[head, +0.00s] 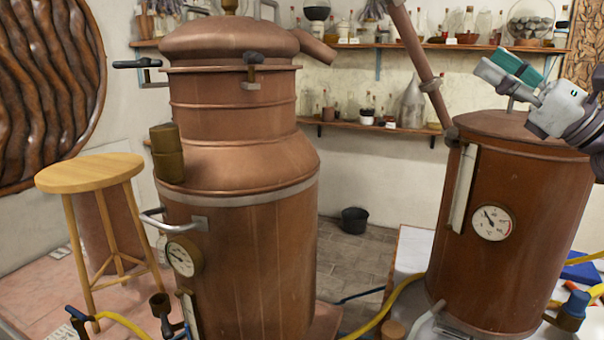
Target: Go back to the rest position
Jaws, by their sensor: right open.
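My right gripper (498,66) is at the upper right, its arm coming in from the right edge. Its fingers point up and left, one grey and one with a teal face. It is open, and I see nothing held between the fingers. In the picture it overlaps the top of the smaller copper vessel (512,245); I cannot tell how much space lies between them. My left gripper and arm are not in view.
A large copper still (245,250) stands left of centre, with a wooden stool (88,172) beside it. Shelves (380,127) with bottles line the back wall. A black bucket (354,220) stands on the open tiled floor (345,258). A yellow hose (385,308) runs low between the vessels.

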